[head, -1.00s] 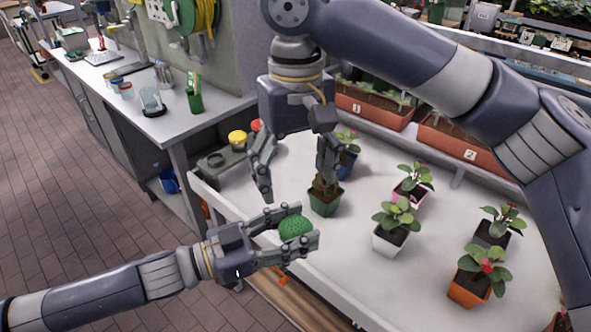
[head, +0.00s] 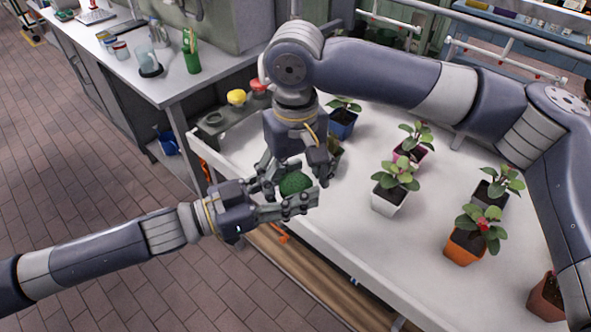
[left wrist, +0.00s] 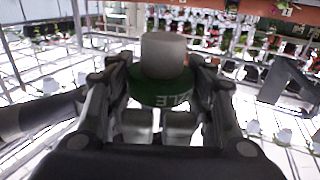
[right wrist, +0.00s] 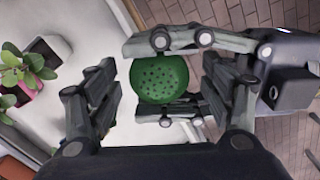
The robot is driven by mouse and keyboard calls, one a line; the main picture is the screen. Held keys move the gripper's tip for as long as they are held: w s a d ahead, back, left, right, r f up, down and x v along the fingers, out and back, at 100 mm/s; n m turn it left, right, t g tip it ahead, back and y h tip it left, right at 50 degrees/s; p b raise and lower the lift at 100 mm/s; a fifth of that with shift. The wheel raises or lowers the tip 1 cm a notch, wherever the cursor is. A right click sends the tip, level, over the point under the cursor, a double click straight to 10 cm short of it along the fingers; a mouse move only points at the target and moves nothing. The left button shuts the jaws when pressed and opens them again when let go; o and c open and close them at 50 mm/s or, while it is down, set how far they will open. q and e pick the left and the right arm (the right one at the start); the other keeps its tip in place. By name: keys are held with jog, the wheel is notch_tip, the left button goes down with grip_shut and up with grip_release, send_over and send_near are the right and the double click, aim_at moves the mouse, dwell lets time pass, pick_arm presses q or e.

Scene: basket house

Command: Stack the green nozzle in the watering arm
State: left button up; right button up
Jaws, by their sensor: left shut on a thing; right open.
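The green nozzle (head: 295,184) has a rounded face dotted with small holes, seen close in the right wrist view (right wrist: 160,80). My left gripper (head: 297,190) is shut on it and holds it over the near edge of the white plant table. The left wrist view shows its green rim (left wrist: 160,92) between the fingers, with a grey cylinder (left wrist: 163,55) above it. My right gripper (head: 297,170) points down from above and is open, its fingers on either side of the nozzle. I cannot make out the watering arm.
Potted plants stand on the white table (head: 340,232), among them a white pot (head: 390,200) and an orange pot (head: 463,247). One pot is partly hidden behind my right gripper. Brick floor lies at left.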

jog(key=c, duration=1.1)
pick_arm(q)
jog(key=o, duration=1.1)
pick_arm(e)
jog(key=shift+c, duration=0.2)
pick_arm(q)
jog(key=shift+a, duration=0.1)
